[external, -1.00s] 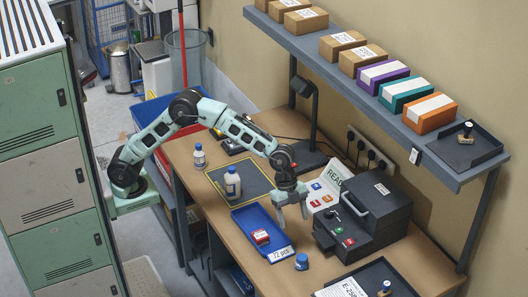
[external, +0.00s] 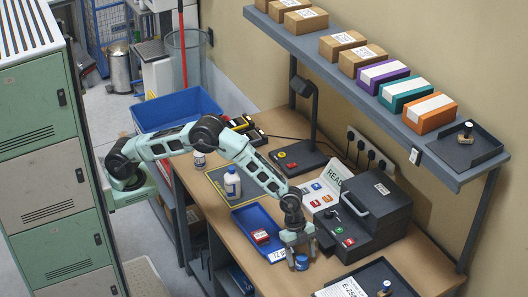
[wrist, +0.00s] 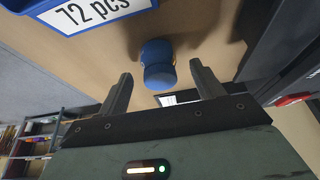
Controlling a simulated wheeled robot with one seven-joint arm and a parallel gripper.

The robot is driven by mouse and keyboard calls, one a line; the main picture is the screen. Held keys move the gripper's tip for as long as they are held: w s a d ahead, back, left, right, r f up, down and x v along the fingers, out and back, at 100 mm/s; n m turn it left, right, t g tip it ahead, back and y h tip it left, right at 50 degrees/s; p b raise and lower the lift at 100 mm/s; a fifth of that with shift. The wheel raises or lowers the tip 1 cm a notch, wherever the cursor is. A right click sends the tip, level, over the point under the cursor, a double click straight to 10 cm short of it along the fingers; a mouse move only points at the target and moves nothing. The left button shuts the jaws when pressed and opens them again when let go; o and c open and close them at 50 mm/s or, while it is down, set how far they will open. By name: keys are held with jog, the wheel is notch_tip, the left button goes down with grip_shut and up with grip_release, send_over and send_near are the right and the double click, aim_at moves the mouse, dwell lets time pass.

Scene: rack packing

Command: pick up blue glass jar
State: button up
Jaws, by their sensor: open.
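The small blue jar (external: 302,262) stands on the wooden bench at its front part, right of the blue tray. In the wrist view the jar (wrist: 158,66) sits between my two fingers, just beyond their tips. My gripper (external: 297,252) is open and close above the jar in the external view; its fingers partly cover the jar there. In the wrist view my gripper (wrist: 160,72) has its fingers wide apart, with a gap on each side of the jar. I cannot tell if anything touches.
The blue tray (external: 249,217), labelled 72 pcs, holds a red and white item (external: 260,236) left of my gripper. The dark machine (external: 378,222) stands close on the right. Two white bottles with blue caps stand further back on the bench. A dark tray (external: 402,284) lies at the front right.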

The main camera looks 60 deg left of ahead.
jog(key=shift+x, duration=0.9)
jog(key=shift+c, duration=0.4)
jog(key=c, duration=1.1)
